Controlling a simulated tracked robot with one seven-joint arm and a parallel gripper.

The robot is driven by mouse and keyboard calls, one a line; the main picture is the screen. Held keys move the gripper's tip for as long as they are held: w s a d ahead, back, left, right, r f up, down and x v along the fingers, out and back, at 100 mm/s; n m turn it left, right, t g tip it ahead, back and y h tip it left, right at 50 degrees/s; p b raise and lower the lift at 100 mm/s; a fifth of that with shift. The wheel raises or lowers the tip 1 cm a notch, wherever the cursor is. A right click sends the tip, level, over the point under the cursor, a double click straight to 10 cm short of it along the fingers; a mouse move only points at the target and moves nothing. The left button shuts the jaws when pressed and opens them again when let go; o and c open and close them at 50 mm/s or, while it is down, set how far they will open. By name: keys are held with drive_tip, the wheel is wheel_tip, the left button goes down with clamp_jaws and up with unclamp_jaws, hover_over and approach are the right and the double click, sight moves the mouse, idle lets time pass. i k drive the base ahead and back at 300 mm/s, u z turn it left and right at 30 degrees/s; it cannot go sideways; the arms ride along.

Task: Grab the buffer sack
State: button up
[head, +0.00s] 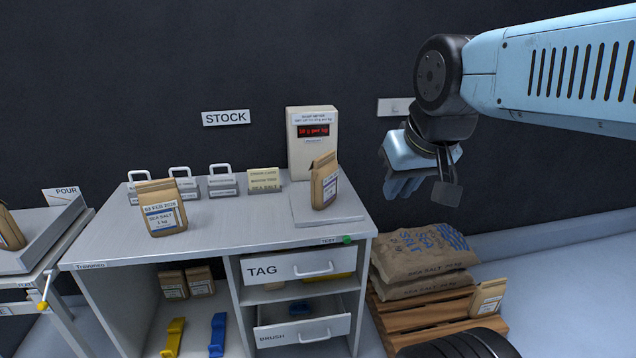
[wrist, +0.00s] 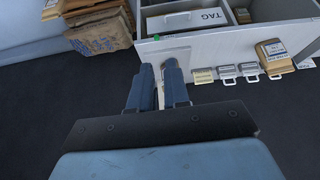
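No label I can read says "buffer", so I cannot tell which sack it is. Large brown salt sacks (head: 425,250) lie stacked on a wooden pallet at the right, also in the wrist view (wrist: 100,38). A small paper sack (head: 488,298) stands at the pallet's right front. Another small sack (head: 162,210) stands on the bench at left, also in the wrist view (wrist: 275,55). A third (head: 325,183) stands on the meter's plate. My gripper (head: 420,188) is raised right of the meter, apart from every sack. Its fingers (wrist: 159,68) are apart with nothing visible between them.
The BRUSH drawer (head: 303,330) is pulled out below the TAG drawer (head: 295,267). Two small sacks (head: 187,283) stand on the shelf underneath. Floor shows at far right.

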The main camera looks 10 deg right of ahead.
sight(324, 180)
drive_tip(key=u, duration=0.2)
drive_tip(key=i, duration=0.15)
drive_tip(key=z, duration=2.75)
drive_tip(key=k, duration=0.5)
drive_tip(key=u, duration=1.45)
drive_tip(key=i, duration=0.45)
drive_tip(key=u, duration=0.05)
